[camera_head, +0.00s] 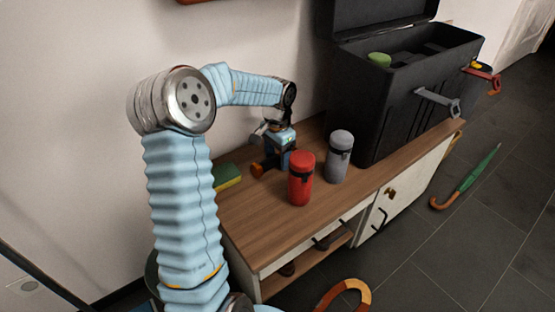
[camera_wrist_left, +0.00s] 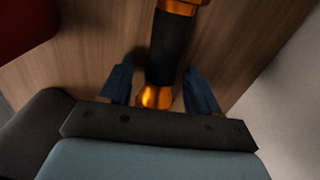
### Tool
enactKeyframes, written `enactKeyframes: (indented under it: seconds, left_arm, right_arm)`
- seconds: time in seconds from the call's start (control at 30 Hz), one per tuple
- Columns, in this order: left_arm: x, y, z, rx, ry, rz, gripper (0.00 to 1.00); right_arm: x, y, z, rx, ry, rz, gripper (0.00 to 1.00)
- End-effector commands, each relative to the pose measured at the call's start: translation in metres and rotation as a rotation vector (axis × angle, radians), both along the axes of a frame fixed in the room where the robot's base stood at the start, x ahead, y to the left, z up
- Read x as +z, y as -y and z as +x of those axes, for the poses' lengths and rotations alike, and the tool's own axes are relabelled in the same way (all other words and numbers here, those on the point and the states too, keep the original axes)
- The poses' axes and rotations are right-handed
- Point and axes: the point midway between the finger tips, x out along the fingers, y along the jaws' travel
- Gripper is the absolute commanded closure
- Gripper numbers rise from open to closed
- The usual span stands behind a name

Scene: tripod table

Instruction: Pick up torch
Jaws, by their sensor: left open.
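The torch (camera_wrist_left: 172,45), black in the middle with orange ends, lies on the wooden tabletop in the left wrist view. My left gripper (camera_wrist_left: 159,88) is open. Its two blue fingers stand on either side of the torch's near end, with visible gaps. In the head view my left gripper (camera_head: 275,162) points down at the back of the table, behind the red bottle. An orange end of the torch (camera_head: 257,170) shows beside it; the rest is mostly hidden by the gripper. My right gripper is not in view.
On the wooden table (camera_head: 250,225) a red bottle (camera_head: 300,180) and a grey bottle (camera_head: 339,157) stand just right of the gripper. A green-yellow sponge (camera_head: 227,177) lies left. A large black toolbox (camera_head: 385,110) fills the right part. The wall is close behind.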

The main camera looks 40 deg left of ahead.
Motion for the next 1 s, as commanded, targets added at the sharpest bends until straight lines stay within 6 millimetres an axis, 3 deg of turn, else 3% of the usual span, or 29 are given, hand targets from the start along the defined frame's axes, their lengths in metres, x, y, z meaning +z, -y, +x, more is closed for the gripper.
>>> enactKeyframes:
  seconds: [0.07, 0.47, 0.77, 1.0]
  left_arm:
    - [0.0, 0.0, 0.0, 0.0, 0.0, 0.0, 0.4]
    - [0.001, 0.0, 0.0, 0.0, 0.0, 0.0, 1.0]
    - [0.007, 0.0, 0.001, -0.001, 0.001, 0.002, 1.0]
    - [0.056, 0.0, 0.001, 0.0, 0.006, 0.002, 1.0]
  right_arm:
    - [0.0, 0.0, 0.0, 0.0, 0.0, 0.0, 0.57]
    - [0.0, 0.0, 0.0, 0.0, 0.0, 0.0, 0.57]
    - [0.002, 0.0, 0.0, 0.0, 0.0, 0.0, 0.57]
    - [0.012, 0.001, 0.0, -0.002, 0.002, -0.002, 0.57]
